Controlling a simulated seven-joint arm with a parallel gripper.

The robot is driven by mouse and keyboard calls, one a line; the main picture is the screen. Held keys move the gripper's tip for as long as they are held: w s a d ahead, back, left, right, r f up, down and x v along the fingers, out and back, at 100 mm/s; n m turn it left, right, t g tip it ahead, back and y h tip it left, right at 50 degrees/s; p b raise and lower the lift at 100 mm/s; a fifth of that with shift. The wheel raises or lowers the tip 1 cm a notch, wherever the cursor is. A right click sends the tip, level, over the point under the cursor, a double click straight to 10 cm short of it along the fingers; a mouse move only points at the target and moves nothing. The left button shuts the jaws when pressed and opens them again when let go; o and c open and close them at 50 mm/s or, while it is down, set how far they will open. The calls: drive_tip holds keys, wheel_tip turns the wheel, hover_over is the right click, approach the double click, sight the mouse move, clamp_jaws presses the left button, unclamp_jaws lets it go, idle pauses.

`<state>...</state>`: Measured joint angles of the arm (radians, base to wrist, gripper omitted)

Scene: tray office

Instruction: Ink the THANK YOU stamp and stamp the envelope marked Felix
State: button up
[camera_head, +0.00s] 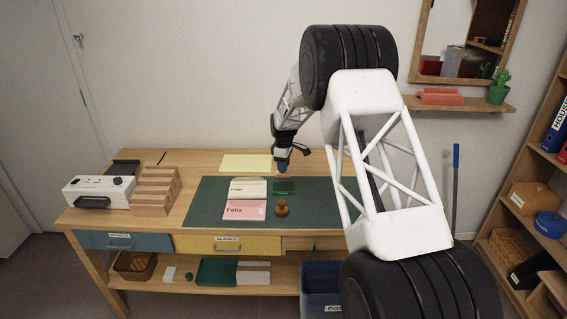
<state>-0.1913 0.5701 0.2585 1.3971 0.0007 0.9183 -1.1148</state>
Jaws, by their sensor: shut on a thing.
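The envelope marked Felix (245,210) is pink and lies flat on the dark green mat (205,208). A cream envelope (248,188) lies just behind it; its name is too small to read surely. A green ink pad (284,188) lies to the right of the cream envelope. My gripper (283,170) is above the back edge of the ink pad, pointing down, shut on what seems to be a stamp. The held thing is mostly hidden and its wording does not show. A second, wooden round-handled stamp (281,208) stands on the mat right of the Felix envelope.
A yellow sheet (246,163) lies behind the mat. Wooden sorting slots (156,190) and a white machine (98,190) stand at the table's left. My arm hides part of the mat's right side. A blue bin (320,285) stands below the front edge.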

sight(284, 175)
drive_tip(key=shift+f, duration=2.15)
drive_tip(key=shift+f, duration=0.65)
idle(1.4)
drive_tip(key=shift+r, duration=0.15)
drive_tip(key=shift+r, duration=3.45)
